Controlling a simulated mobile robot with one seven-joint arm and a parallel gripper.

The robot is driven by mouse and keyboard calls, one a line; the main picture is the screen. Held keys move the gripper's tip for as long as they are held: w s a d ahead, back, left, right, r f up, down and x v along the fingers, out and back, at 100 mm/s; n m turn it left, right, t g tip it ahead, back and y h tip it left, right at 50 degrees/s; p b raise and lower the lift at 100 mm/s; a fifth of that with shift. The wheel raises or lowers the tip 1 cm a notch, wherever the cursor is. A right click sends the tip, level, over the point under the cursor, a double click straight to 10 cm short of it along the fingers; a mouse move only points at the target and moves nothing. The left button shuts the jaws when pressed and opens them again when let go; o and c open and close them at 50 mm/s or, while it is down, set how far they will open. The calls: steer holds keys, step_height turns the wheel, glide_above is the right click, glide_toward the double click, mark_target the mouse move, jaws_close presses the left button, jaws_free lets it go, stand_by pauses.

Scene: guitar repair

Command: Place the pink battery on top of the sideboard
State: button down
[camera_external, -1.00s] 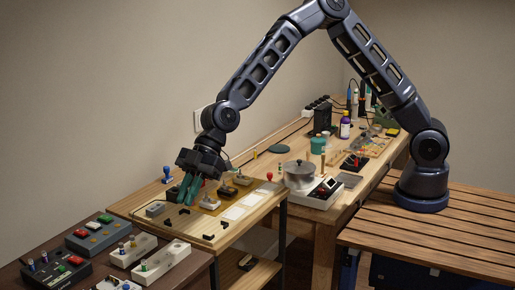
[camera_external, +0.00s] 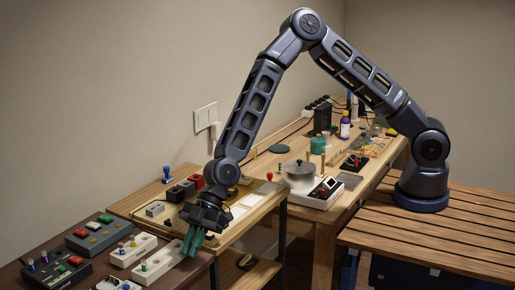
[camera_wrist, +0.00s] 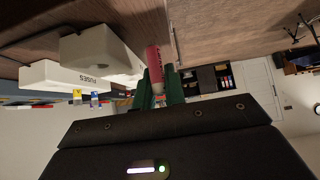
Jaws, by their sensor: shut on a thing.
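The pink battery (camera_wrist: 154,62) is held between the green fingers of my gripper (camera_wrist: 158,88) in the wrist view, its pink end standing out past them. In the external view my gripper (camera_external: 192,243) points down, fingers close together, above the right end of the dark brown sideboard (camera_external: 194,264). The battery cannot be made out there. Whether it touches anything below is not clear. A white fuse block (camera_external: 160,264) lies on the sideboard just left of the fingers; a block marked FUSES also shows in the wrist view (camera_wrist: 60,74).
A second white block (camera_external: 132,250), a grey switch box (camera_external: 97,235) and a black button box (camera_external: 58,268) crowd the sideboard. The lighter wooden table (camera_external: 240,228) behind holds small parts. A narrow bare strip shows at the sideboard's right edge.

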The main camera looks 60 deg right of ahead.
steer(key=shift+f, duration=0.95)
steer(key=shift+f, duration=0.15)
steer(key=c, duration=1.7)
jaws_free()
steer(key=shift+c, duration=0.2)
steer(key=shift+d+r, duration=0.2)
steer(key=shift+r, duration=0.15)
steer(key=v, duration=1.1)
steer(key=shift+d+r, duration=0.15)
